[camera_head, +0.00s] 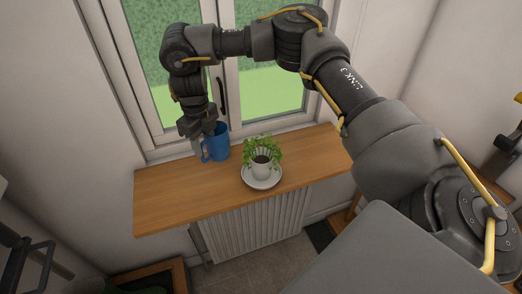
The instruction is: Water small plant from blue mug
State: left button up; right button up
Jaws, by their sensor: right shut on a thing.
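A blue mug (217,146) is upright at the back left of the wooden sill shelf, left of the plant. My right gripper (200,142) comes down from above and is shut on the mug at its left side, by the handle. I cannot tell whether the mug touches the shelf. The small plant (262,155) has green leaves and stands in a white pot (261,170) on a white saucer (262,184). The mug's contents are not visible. At the left edge, dark parts may belong to my left arm; its gripper is not clearly shown.
The wooden shelf (185,193) is clear left of the saucer and at its right end. A window with a dark handle (221,95) stands close behind. A white radiator (255,228) is below. My right arm arches over the shelf from the right.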

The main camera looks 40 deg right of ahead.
jog(key=m, duration=0.2)
jog(key=shift+w+d+m+p, duration=0.3)
jog(key=shift+w, duration=0.05)
jog(key=m, duration=0.3)
jog(key=w+d+f+m+p, duration=0.1)
jog(key=m, duration=0.2)
jog(key=d+m+p, duration=0.1)
jog(key=m, duration=0.2)
jog(key=shift+w+d+f, duration=0.25)
jog(key=shift+w+f, duration=0.15)
jog(key=d+f+m+p, duration=0.1)
jog(key=m, duration=0.2)
jog(key=d+m+p, duration=0.1)
jog(key=m, duration=0.3)
jog(key=d+f+m+p, duration=0.1)
jog(key=m, duration=0.3)
jog(key=shift+w+d+f, duration=0.3)
jog(key=shift+d+f, duration=0.05)
jog(key=shift+d, duration=0.05)
jog(key=m, duration=0.2)
jog(key=d+f+m, duration=0.1)
jog(key=d+m+p, duration=0.1)
jog(key=m, duration=0.1)
jog(key=shift+s+f+m, duration=0.15)
jog(key=shift+f+m, duration=0.15)
jog(key=shift+f, duration=0.1)
jog(key=shift+d, duration=0.1)
